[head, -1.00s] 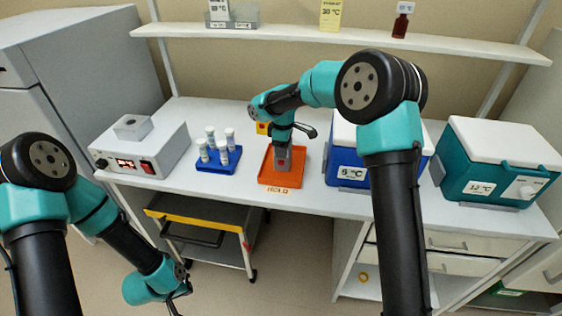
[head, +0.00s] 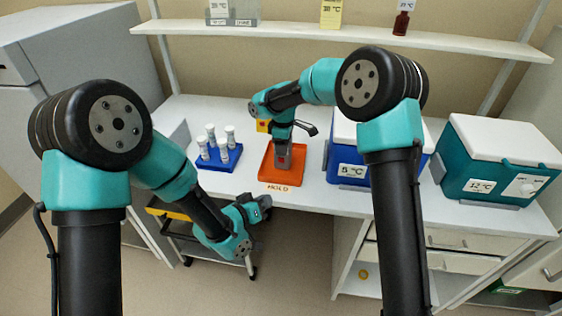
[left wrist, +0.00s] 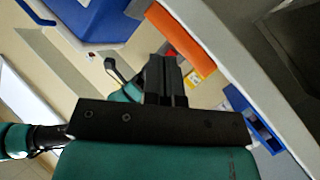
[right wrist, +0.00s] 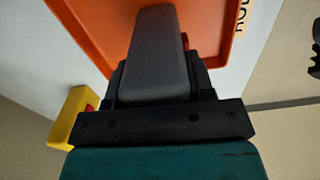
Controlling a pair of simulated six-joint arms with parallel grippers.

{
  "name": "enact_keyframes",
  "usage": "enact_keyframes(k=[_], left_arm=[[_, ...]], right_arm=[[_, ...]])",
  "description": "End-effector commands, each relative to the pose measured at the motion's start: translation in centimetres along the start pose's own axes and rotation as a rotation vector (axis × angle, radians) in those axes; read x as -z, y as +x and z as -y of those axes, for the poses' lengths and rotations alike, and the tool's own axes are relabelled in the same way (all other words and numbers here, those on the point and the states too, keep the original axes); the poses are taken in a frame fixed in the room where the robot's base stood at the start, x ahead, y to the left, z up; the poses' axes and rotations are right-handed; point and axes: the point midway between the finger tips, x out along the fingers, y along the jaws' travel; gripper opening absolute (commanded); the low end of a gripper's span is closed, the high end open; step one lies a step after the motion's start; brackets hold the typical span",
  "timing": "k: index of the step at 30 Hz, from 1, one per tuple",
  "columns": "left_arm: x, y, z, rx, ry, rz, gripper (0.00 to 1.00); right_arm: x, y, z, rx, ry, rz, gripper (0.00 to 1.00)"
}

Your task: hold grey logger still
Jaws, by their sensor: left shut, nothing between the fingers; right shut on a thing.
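The grey logger (right wrist: 156,60) is upright in the orange tray marked HOLD (head: 281,178); it also shows in the head view (head: 283,162), mostly under my right gripper. A bit of red shows at its side. My right gripper (head: 283,148) is shut on the logger from above, and its fingers flank the grey body in the right wrist view (right wrist: 158,85). My left gripper (head: 265,201) is shut and empty, in front of the bench edge and below the tray. Its closed fingers show in the left wrist view (left wrist: 165,78), apart from the orange tray (left wrist: 180,38).
A blue rack (head: 219,160) with several white-capped tubes stands left of the tray. A blue cooler (head: 347,165) stands right of it, a teal cooler (head: 490,170) farther right. A yellow block (head: 263,126) sits behind the tray. A trolley (head: 190,240) is below the bench.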

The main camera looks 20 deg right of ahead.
Motion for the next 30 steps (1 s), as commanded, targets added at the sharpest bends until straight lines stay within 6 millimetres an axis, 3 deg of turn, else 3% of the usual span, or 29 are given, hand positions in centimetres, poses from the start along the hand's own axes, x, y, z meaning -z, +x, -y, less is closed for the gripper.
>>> enact_keyframes(k=[6,11,21,30], left_arm=[[2.6,2.5,-5.8,-0.123,0.01,-0.097,0.0],[5.0,4.1,-8.3,-0.126,-0.034,-0.202,0.0],[7.7,5.3,-5.1,0.11,-0.203,-0.385,0.0],[8.2,5.0,-1.8,0.347,-0.397,-0.536,0.0]], right_arm=[[0.0,0.0,0.0,0.0,0.0,0.0,0.22],[0.0,0.0,0.0,0.0,0.0,0.0,0.22],[0.0,0.0,0.0,0.0,0.0,0.0,0.22],[0.0,0.0,0.0,0.0,0.0,0.0,0.22]])
